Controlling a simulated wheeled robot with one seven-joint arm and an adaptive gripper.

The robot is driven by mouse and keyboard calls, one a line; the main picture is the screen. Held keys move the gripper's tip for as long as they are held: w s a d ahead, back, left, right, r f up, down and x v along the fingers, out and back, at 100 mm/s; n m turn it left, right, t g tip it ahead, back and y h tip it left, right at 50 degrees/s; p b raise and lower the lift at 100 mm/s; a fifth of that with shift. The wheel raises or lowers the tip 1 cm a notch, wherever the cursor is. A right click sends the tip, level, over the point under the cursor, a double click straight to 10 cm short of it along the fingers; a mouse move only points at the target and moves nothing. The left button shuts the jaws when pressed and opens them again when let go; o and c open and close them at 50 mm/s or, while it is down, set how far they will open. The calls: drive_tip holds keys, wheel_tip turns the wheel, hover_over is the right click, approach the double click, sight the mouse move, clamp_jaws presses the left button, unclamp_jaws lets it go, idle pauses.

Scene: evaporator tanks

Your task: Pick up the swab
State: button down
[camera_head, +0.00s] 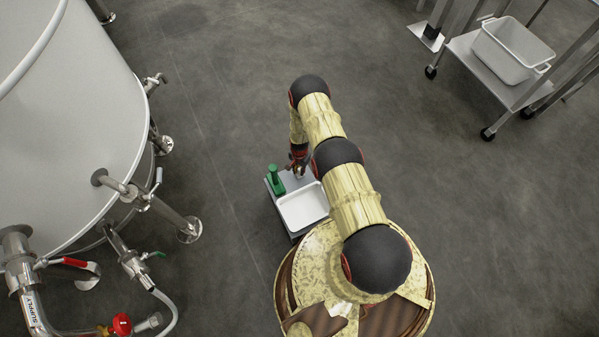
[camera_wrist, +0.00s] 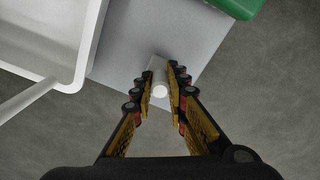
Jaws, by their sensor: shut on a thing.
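A short white cylinder, which looks like the swab (camera_wrist: 158,79), stands between my fingertips in the wrist view, its round end towards the camera. My gripper (camera_wrist: 160,85) is shut on it, one finger on each side. In the head view my gripper (camera_head: 299,163) points down over the back right part of a small grey stand (camera_head: 295,181). The swab's lower end is over or on the grey surface; I cannot tell whether it touches.
A white tray (camera_head: 303,206) lies on the stand, close to my gripper. A green object (camera_head: 275,180) stands at its left. A large steel tank (camera_head: 70,110) with valves is at the left. A cart with a white tub (camera_head: 510,50) is at the upper right.

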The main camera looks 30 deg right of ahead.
sight(299, 169)
drive_tip(key=shift+r, duration=0.15)
drive_tip(key=shift+r, duration=0.25)
wheel_tip(299, 169, up, 2)
drive_tip(key=shift+w+r+p, duration=0.1)
drive_tip(key=shift+r+p, duration=0.1)
drive_tip(key=shift+p, duration=0.55)
drive_tip(key=s+a+r+p, duration=0.6)
drive_tip(key=s+r, duration=0.3)
drive_tip(key=s, duration=0.3)
drive_tip(key=shift+s+a+r+p, duration=0.15)
drive_tip(key=shift+a+r+p, duration=0.25)
drive_tip(key=shift+a, duration=0.15)
drive_tip(key=c, duration=2.3)
unclamp_jaws()
drive_tip(key=shift+c, duration=0.2)
clamp_jaws()
